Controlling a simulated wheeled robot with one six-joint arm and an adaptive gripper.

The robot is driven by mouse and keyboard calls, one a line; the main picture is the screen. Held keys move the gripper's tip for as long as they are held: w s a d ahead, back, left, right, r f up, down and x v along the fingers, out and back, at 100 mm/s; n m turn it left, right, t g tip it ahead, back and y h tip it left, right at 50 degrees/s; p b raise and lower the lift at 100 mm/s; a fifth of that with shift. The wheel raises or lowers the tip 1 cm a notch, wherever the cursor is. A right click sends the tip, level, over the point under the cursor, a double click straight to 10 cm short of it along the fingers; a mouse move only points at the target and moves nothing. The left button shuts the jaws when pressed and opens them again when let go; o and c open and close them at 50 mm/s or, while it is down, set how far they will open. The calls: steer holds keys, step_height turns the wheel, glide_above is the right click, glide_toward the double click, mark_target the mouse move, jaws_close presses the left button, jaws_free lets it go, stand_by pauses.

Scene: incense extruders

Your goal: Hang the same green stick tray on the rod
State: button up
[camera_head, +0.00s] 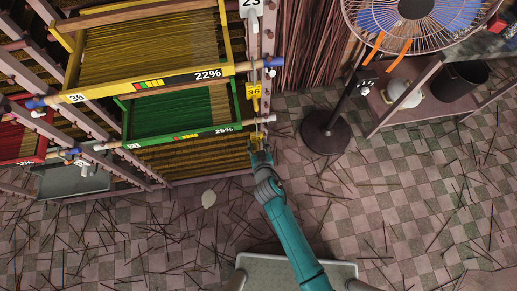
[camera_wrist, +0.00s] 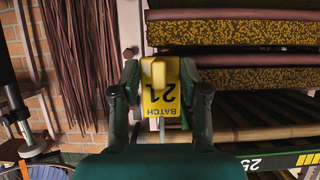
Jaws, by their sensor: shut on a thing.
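The green stick tray (camera_head: 129,121) is in the rack below a yellow tray in the head view. Its front bar reads 25% and has a pale rod along it; dark and tan sticks fill it. In the wrist view, part of its green bar (camera_wrist: 285,162) shows at the lower right. My gripper (camera_head: 260,150) is at the rack's right post, right of and slightly below the tray's front bar, not on the tray. In the wrist view my gripper (camera_wrist: 160,90) is shut on a yellow BATCH 21 tag (camera_wrist: 160,125), seen upside down, by its raised yellow block.
The yellow tray (camera_head: 150,87), marked 36 and 22%, is above the green one. A yellow 36 tag (camera_head: 254,91) hangs on the post. A red tray (camera_head: 22,150) is at left. A fan (camera_head: 325,130) stands at right. Loose sticks litter the checkered floor (camera_head: 400,220).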

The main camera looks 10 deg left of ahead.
steer(key=shift+w+a, duration=0.15)
steer(key=shift+w, duration=0.45)
steer(key=shift+w+a, duration=0.15)
steer(key=shift+w, duration=0.45)
steer(key=shift+w+f, duration=0.1)
steer(key=shift+w, duration=0.05)
steer(key=shift+f, duration=1.05)
steer(key=o, duration=1.4)
steer(key=shift+o, duration=0.2)
steer(key=s+d, duration=0.2)
steer(key=s, duration=0.6)
steer(key=shift+s+d, duration=0.2)
steer(key=shift+s, duration=0.2)
